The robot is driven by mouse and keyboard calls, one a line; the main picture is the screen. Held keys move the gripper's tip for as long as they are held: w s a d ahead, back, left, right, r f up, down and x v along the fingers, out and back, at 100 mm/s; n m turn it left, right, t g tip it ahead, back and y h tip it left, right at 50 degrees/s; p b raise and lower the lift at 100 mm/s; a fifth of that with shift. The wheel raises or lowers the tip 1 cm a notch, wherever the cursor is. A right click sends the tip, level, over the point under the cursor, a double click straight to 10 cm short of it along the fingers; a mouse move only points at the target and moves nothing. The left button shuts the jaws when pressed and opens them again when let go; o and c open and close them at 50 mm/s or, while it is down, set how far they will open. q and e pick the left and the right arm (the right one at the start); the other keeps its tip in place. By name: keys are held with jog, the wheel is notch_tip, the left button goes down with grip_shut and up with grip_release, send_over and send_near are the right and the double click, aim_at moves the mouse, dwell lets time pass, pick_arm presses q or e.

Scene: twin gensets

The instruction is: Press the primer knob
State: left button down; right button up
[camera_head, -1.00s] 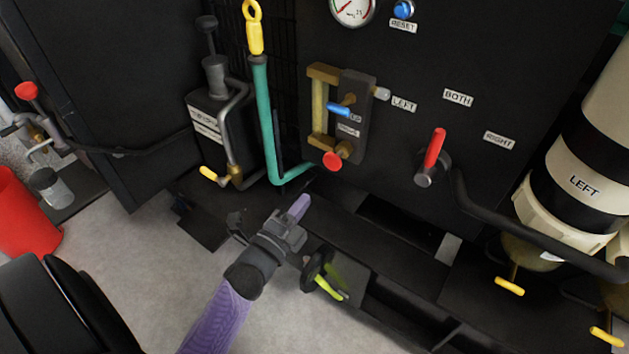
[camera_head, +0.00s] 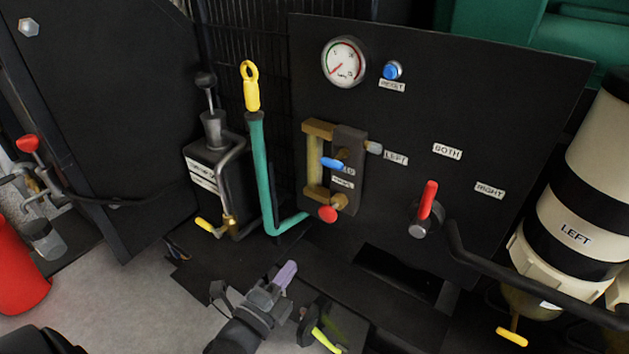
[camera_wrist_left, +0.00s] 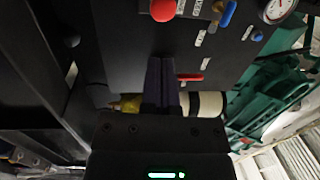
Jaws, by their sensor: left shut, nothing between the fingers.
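What looks like the primer knob (camera_head: 206,80) is a round black knob on a thin rod, upright above a grey pump body (camera_head: 214,128) on a dark labelled box, left of the teal pipe. My left gripper (camera_head: 286,274) is shut and empty, low in the head view, below and right of the knob and clear of it. In the left wrist view its closed fingers (camera_wrist_left: 161,85) point toward the dark panel and touch nothing that I can make out. My right gripper is not in view.
A teal pipe (camera_head: 262,160) with a yellow ring-topped handle (camera_head: 250,88) stands just right of the pump. The black panel (camera_head: 500,110) carries a gauge (camera_head: 344,62), a blue reset button (camera_head: 392,70) and a red lever (camera_head: 428,200). Grey floor (camera_head: 165,290) is free at lower left.

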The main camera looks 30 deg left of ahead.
aim_at(326, 217)
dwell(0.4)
pick_arm(q)
jog(key=shift+s, duration=1.15)
jog(key=shift+w, duration=0.1)
jog(key=w+b, duration=0.1)
jog(key=w, duration=0.3)
jog(key=w+r+b, duration=0.1)
jog(key=w+b, duration=0.1)
jog(key=w, duration=0.3)
jog(key=w+b, duration=0.1)
jog(key=w, duration=0.3)
jog(key=shift+w+a+r, duration=0.25)
jog(key=shift+w+a, duration=0.05)
jog(key=shift+a, duration=0.1)
jog(key=shift+r, duration=0.1)
